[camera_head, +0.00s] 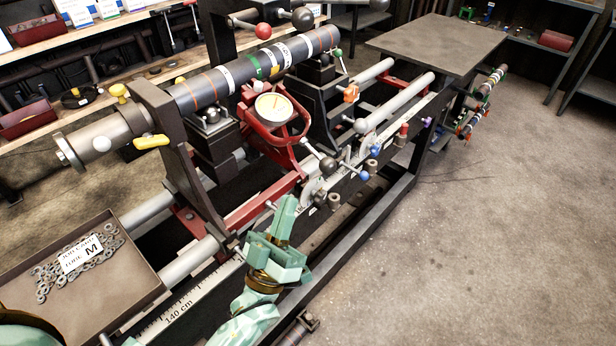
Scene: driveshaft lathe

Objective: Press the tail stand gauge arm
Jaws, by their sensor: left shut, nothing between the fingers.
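A round white-faced dial gauge (273,107) sits in a red bracket (276,140) below the dark shaft (255,66). I take this red bracket to be the gauge arm, but cannot tell whether it is the tail stand one.
A tray (140,283) of washers with a card marked M stands at the lower left. Knobbed levers (328,165) stick out right of the gripper. A yellow handle (152,142) is on the left stand. Open floor (480,240) lies to the right.

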